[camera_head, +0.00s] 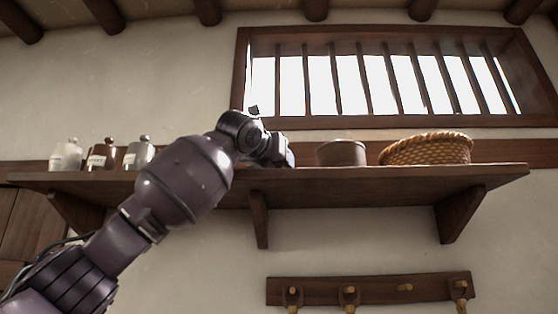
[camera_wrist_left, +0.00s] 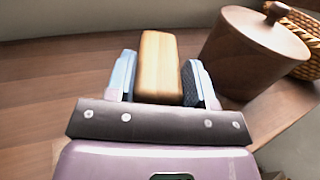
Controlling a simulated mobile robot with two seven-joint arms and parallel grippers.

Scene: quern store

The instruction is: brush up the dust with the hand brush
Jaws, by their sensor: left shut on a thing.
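My left gripper (camera_head: 288,160) is at the shelf's top, left of a round brown pot. In the left wrist view my left gripper (camera_wrist_left: 160,80) is shut on a pale wooden block-like piece (camera_wrist_left: 158,60), which looks like the handle of the hand brush. Its bristles are not visible. In the head view the held piece is hidden behind the gripper and arm. I see no dust in either view. My right gripper is not in view.
The wooden shelf (camera_head: 390,181) carries the lidded pot (camera_head: 342,153), a wicker basket (camera_head: 427,149) and several labelled jars (camera_head: 98,156) at the left. In the wrist view, the pot (camera_wrist_left: 250,55) stands close right of the gripper. A peg rail (camera_head: 375,289) hangs below.

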